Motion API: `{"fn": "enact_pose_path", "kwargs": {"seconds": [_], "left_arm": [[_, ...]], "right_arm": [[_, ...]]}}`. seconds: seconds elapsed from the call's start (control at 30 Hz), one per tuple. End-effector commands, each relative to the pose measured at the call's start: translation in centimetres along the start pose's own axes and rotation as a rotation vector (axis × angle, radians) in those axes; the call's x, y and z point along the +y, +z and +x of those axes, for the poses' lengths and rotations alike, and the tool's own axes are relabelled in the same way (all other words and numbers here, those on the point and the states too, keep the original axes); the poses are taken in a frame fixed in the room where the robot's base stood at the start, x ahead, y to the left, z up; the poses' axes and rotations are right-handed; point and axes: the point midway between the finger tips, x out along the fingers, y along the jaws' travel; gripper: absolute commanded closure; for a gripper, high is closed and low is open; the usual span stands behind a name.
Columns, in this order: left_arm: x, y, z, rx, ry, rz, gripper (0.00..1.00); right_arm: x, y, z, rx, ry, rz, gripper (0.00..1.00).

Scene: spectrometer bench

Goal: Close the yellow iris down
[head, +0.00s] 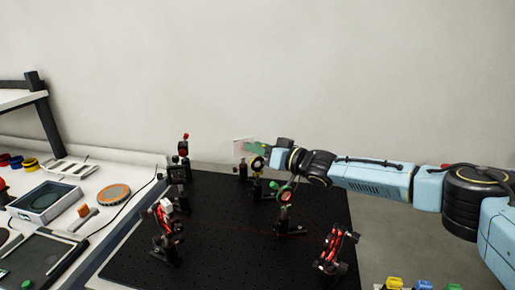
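The yellow iris (257,163) is a small yellow-ringed mount on a dark post, standing toward the back of the black perforated board (215,262). My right gripper (256,148) reaches in from the right and is at the top of the yellow iris, very close to it. Whether it touches the iris or its lever is too small to tell. Its fingers are small and overlap the iris area, so their opening cannot be made out. My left gripper is not in view.
Red-and-black mounts stand at front left (166,222) and front right (337,247). A dark mount with a red top (182,160) is at the back left. A side bench holds trays (45,201).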

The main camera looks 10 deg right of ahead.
Motion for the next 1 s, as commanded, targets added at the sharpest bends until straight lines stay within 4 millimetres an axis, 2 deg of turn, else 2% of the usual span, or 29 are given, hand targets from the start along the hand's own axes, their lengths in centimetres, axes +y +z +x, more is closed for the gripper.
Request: {"fn": "enact_pose_path", "kwargs": {"seconds": [0.3, 0.57, 0.6, 0.83, 1.0], "left_arm": [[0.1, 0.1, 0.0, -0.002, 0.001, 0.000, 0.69], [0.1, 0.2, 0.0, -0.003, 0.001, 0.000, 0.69], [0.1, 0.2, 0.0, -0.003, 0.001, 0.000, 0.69], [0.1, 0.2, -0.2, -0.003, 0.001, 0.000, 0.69], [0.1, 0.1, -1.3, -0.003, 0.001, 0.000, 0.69]], "right_arm": [[0.0, 0.0, 0.2, 0.000, 0.000, 0.000, 0.66], [0.0, 0.0, 0.2, 0.000, 0.000, 0.000, 0.98], [0.0, 0.0, 0.2, 0.000, 0.000, 0.000, 1.00], [-0.1, 0.0, 0.2, -0.004, 0.002, -0.007, 1.00], [-0.3, -0.2, 0.3, -0.026, 0.009, -0.047, 1.00]]}}
